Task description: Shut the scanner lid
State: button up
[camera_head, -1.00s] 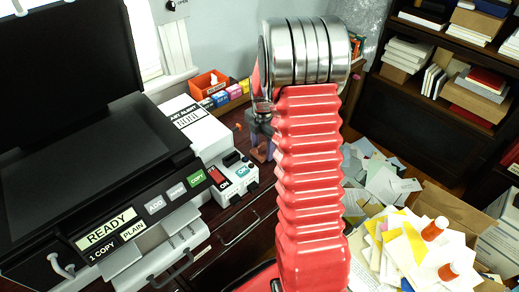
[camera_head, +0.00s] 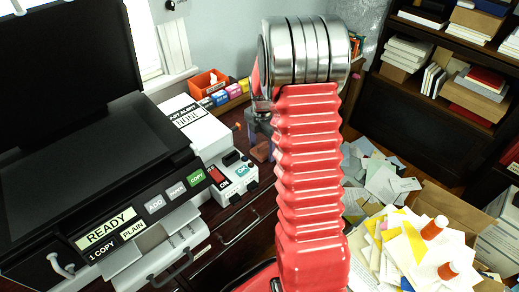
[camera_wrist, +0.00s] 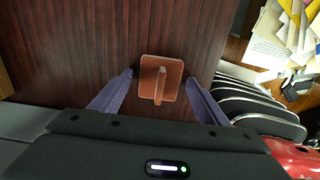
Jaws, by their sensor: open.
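The scanner lid (camera_head: 70,55) is a dark panel standing raised at the left of the head view. Below it the dark scanner bed (camera_head: 85,165) lies exposed on the printer, above a front panel (camera_head: 120,222) reading READY. My gripper (camera_wrist: 159,78) is open, with its two purple-grey fingers apart in the wrist view. It is low over the wooden cabinet top, right of the printer and away from the lid. A brown square block with an upright tab (camera_wrist: 160,84) lies between the fingers, with visible gaps on both sides. My red arm hides part of the head view.
A white box with ON-marked switches (camera_head: 233,177) and a white package (camera_head: 195,125) stand right of the printer. An orange bin (camera_head: 208,82) and coloured cartons are behind. Loose papers (camera_head: 385,180) and an open carton lie right of my arm.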

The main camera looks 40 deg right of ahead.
aim_at(262, 144)
notch_tip(262, 144, up, 12)
dwell(0.6)
dwell(0.4)
